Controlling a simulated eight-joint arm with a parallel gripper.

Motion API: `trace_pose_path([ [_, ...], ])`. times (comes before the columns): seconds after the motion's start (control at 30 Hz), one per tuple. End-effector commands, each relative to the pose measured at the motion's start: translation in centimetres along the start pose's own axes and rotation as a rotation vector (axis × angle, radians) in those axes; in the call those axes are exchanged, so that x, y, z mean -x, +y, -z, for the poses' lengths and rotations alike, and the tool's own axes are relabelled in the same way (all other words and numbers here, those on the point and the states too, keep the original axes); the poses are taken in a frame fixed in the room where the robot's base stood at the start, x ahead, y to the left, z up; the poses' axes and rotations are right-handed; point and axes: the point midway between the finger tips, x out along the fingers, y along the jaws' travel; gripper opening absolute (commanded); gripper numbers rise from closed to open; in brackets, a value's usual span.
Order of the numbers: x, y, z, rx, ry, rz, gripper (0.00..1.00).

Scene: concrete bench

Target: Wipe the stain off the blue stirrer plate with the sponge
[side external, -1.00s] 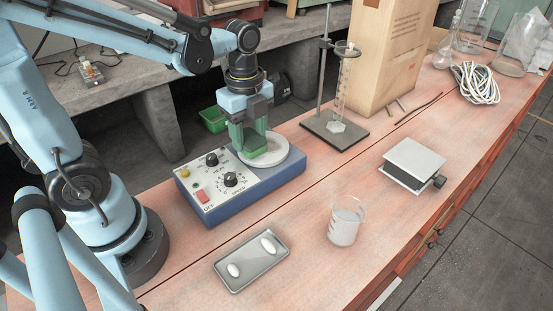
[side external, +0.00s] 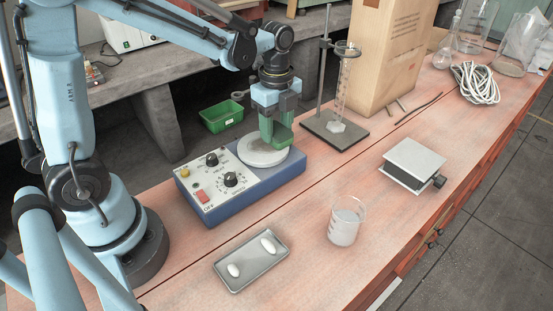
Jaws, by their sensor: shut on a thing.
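The blue stirrer plate (side external: 235,205) stands on the bench, with a front panel of knobs and a red switch and a round pale top plate (side external: 258,157). My gripper (side external: 276,138) points down over the far right part of the round top. It is shut on a green sponge (side external: 283,140), which sits at the right rim of the top; I cannot tell whether it touches the surface. The visible part of the round top looks greyish, and no clear stain can be made out. The part under the sponge is hidden.
A retort stand (side external: 335,130) with a glass cylinder is close to the right of my gripper. A glass beaker (side external: 345,222), a grey tray (side external: 250,262) with two white stir bars and a lab jack (side external: 412,163) stand in front. A green bin (side external: 222,117) lies behind. Bench between them is clear.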

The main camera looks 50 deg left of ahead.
Motion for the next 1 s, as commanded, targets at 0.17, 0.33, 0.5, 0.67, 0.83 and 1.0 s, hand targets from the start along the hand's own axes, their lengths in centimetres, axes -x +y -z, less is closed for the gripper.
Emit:
trace_pose_path([
  [0.17,-0.1,1.9,0.0,0.0,0.0,-0.002,0.19],
  [0.33,-0.1,3.5,0.0,0.001,0.0,-0.002,0.19],
  [0.5,0.0,5.1,0.0,0.001,0.0,-0.002,0.19],
  [0.67,0.0,6.5,0.0,0.001,0.0,-0.002,0.19],
  [0.83,0.1,7.4,-0.6,0.004,0.0,-0.002,0.19],
  [1.0,-0.1,5.8,-0.7,0.0,0.0,-0.002,0.19],
])
